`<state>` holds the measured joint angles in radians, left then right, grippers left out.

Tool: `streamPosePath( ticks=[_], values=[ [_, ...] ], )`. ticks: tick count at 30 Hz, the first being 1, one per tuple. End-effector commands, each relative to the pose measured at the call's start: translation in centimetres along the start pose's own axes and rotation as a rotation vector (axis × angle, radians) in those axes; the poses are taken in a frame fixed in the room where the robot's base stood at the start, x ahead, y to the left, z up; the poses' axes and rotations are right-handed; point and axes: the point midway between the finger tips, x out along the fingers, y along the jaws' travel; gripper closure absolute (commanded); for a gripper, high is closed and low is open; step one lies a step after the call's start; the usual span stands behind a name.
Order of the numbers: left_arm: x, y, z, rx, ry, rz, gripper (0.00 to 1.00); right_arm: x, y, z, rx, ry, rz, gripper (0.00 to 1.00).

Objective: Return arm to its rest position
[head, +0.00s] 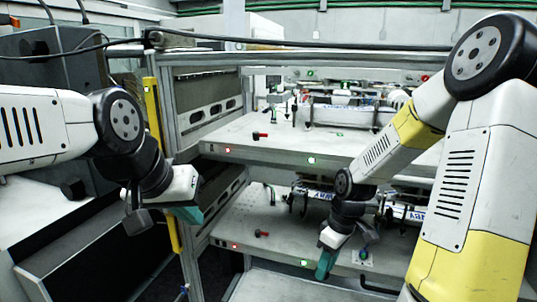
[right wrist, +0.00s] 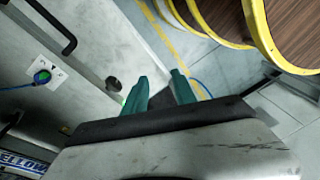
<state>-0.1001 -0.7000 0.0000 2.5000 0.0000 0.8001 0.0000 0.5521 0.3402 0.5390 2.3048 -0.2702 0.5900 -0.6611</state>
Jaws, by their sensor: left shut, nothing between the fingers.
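My left gripper (head: 186,214) has teal fingers and hangs in front of the machine frame at the left, away from both shelves. It is shut and empty. My right gripper (head: 327,264) points down by the front edge of the lower shelf (head: 240,235). In the right wrist view my right gripper (right wrist: 160,84) shows two teal fingers spread apart with nothing between them. A pale panel with a black handle (right wrist: 55,28) lies to the left of the fingers there.
The upper shelf (head: 225,140) carries label mechanisms and a red knob (head: 260,135). A yellow post (head: 155,115) stands beside the frame. In the right wrist view, yellow-rimmed brown round things (right wrist: 300,30) are at the upper right. A blue-green knob (right wrist: 42,77) sits on the panel.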

Motion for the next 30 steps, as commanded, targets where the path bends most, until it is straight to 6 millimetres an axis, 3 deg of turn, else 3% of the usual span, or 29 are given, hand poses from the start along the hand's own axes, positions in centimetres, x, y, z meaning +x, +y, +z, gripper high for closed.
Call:
streamPosePath(
  ticks=[1,8,15,21,30],
  values=[
    [0.0,0.0,0.0,0.0,0.0,0.0,1.0,-2.1,-0.2,0.1,0.037,-0.009,0.054,0.67],
    [0.0,0.0,0.0,0.0,0.0,0.0,1.0,-10.3,-2.4,0.7,0.274,0.05,0.234,0.67],
    [0.0,0.0,0.0,0.0,0.0,0.0,1.0,-17.9,-6.9,1.7,0.515,0.259,0.32,0.67],
    [0.0,0.0,0.0,0.0,0.0,0.0,1.0,-21.6,-10.5,2.8,0.662,0.447,0.284,0.67],
    [0.0,0.0,0.0,0.0,0.0,0.0,1.0,-22.8,-12.1,3.5,0.725,0.53,0.239,0.67]
  ],
)
